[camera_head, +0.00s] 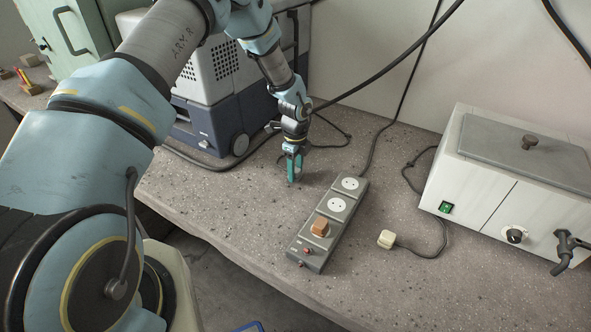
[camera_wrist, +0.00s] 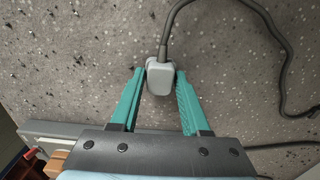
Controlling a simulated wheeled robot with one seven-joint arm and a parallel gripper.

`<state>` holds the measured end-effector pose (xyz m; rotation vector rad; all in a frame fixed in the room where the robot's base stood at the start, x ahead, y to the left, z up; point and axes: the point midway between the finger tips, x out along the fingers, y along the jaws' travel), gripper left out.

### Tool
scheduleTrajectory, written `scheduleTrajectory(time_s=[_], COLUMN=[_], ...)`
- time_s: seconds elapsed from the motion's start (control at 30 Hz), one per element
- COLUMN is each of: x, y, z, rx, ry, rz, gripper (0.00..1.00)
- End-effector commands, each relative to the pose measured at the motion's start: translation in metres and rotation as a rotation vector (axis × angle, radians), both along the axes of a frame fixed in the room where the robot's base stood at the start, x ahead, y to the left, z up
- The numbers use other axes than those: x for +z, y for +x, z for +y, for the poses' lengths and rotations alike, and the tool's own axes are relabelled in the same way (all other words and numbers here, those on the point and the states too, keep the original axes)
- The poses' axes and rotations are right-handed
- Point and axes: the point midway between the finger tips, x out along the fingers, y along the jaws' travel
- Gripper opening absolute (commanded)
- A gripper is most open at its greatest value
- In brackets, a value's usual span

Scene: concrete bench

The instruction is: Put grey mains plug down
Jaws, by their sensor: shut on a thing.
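The grey mains plug (camera_wrist: 160,78) is between the green fingertips of my gripper (camera_wrist: 159,80) in the wrist view, with its dark cable (camera_wrist: 190,8) curving away from its top. In the head view my gripper (camera_head: 293,166) is over the concrete bench, left of the far end of the power strip. The plug is too small and hidden there to make out. My gripper is shut on the plug. I cannot tell whether the plug touches the bench.
A grey power strip (camera_head: 326,228) holds a brown plug (camera_head: 320,227); its two white sockets are empty. A cream plug (camera_head: 386,239) lies to its right. A white box with a lid (camera_head: 516,190) stands at right, a grey-blue machine (camera_head: 215,115) behind. Bench (camera_head: 215,205) is clear left of the strip.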

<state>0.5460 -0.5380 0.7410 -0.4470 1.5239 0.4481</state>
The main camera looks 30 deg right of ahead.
Motion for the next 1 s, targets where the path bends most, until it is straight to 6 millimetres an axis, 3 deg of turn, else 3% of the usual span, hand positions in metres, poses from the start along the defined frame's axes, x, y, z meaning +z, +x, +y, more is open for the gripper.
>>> scheduleTrajectory(time_s=[0.27,0.3,0.53,0.8,1.0], x=[-0.007,-0.006,-0.006,-0.004,0.013], y=[0.000,0.000,0.000,0.000,0.001], z=[0.000,0.000,0.000,0.000,-0.001], rx=[0.001,0.001,0.001,0.000,0.001], ry=[-0.001,0.000,0.000,0.000,-0.003], rz=[-0.001,0.000,0.000,0.000,-0.002], gripper=[0.00,0.51,0.76,0.76,0.76])
